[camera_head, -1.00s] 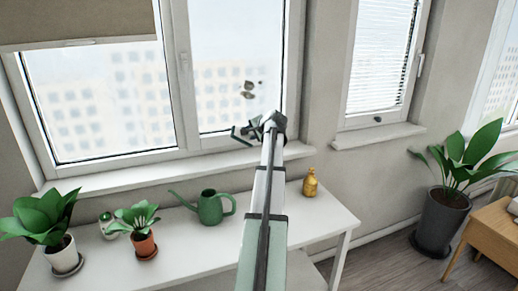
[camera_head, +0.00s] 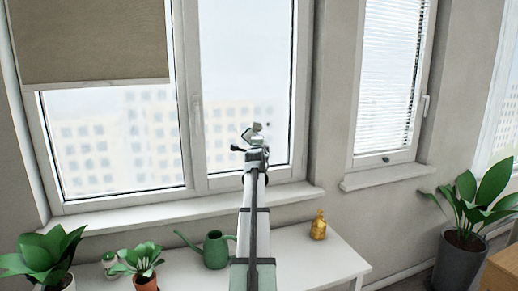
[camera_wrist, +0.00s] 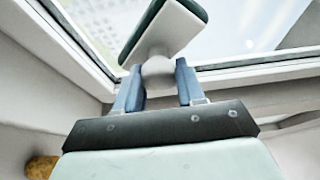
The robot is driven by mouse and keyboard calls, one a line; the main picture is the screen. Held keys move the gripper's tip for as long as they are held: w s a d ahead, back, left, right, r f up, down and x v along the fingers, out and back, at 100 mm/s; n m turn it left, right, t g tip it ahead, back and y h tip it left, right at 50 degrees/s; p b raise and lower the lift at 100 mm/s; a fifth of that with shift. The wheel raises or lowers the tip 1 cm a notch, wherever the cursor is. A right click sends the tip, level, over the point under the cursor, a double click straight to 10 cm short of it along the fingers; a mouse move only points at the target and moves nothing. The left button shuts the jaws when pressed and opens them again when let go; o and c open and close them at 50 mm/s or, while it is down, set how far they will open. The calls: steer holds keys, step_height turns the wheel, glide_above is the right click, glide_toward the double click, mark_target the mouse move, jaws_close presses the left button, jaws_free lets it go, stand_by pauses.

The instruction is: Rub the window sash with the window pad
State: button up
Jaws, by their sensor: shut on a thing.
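The window sash (camera_head: 243,65) is the right-hand pane in a white frame, in the middle of the head view. Small dark specks (camera_head: 268,124) show low on its glass. My gripper (camera_head: 256,153) is in front of the lower pane. In the wrist view, my gripper (camera_wrist: 158,82) has its blue fingers shut on the round white knob of the window pad (camera_wrist: 165,30). The pad has a pale back and a dark green edge, and is tilted. It also shows in the head view (camera_head: 256,132), close to the specks. I cannot tell whether it touches the glass.
The sill (camera_head: 130,222) juts out under the sash. A roller blind (camera_head: 90,40) covers the upper left pane.

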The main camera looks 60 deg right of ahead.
steer(key=shift+w+d, duration=0.1)
steer(key=shift+d, duration=0.05)
steer(key=shift+w+d, duration=2)
steer(key=shift+w, duration=0.05)
steer(key=shift+w+d, duration=0.7)
steer(key=s+d, duration=0.8)
stand_by(1.5)
steer(key=shift+w, duration=0.1)
steer(key=w+a, duration=0.7)
steer(key=w, duration=0.1)
steer(key=shift+a, duration=0.4)
stand_by(0.9)
